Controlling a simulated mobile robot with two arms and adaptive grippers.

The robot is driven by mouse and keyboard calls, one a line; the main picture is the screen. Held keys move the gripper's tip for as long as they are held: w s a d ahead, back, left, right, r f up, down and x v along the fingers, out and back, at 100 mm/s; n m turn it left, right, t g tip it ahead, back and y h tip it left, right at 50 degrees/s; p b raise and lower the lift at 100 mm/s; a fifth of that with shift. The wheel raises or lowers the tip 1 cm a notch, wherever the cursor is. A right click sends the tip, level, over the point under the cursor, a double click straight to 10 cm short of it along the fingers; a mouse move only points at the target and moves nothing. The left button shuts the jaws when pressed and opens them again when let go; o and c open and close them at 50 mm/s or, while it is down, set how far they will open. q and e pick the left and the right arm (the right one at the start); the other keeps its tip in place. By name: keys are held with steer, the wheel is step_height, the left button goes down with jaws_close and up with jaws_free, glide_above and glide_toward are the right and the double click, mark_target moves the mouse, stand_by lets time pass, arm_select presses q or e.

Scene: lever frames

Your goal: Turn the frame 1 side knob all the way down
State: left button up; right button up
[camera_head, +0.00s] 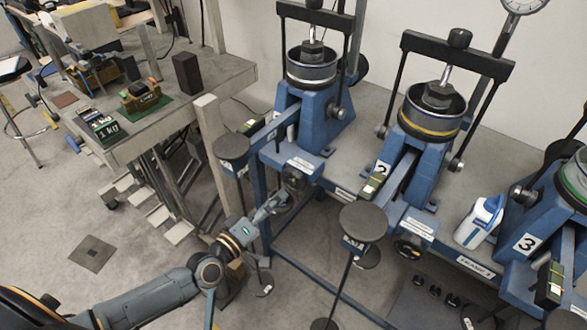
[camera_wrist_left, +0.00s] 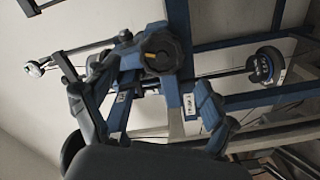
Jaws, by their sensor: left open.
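Frame 1 (camera_head: 322,122) is the leftmost blue lever frame on the bench in the head view. Its side knob (camera_head: 294,177) is a dark round knob on the front, below a white label. In the left wrist view the knob (camera_wrist_left: 160,50) is dark with a small orange mark and lies ahead, between the fingers. My left gripper (camera_head: 274,206) is open, just below and left of the knob in the head view. In the left wrist view its fingers (camera_wrist_left: 152,85) are spread on both sides; contact with the knob cannot be told. My right gripper is not in view.
Frame 2 (camera_head: 424,135) and frame 3 (camera_head: 560,200) stand to the right, with a white bottle (camera_head: 479,221) between them. Round dark hanger plates (camera_head: 363,221) hang at the front, one (camera_head: 232,147) just left of frame 1's knob. A side table (camera_head: 150,125) stands at left.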

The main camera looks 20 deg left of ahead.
mark_target(291, 182)
arm_select(q)
steer(key=shift+m, duration=0.6)
steer(key=x, duration=0.2)
steer(key=b+x, duration=0.1)
steer(key=x, duration=0.5)
steer(key=shift+w+a+f, duration=0.2)
steer(key=shift+w+d, duration=0.1)
steer(key=shift+w, duration=0.1)
steer(key=shift+c, duration=0.6)
steer(key=shift+s, duration=0.1)
steer(key=c, duration=1.1)
steer(key=shift+r, duration=0.1)
steer(key=c, duration=0.4)
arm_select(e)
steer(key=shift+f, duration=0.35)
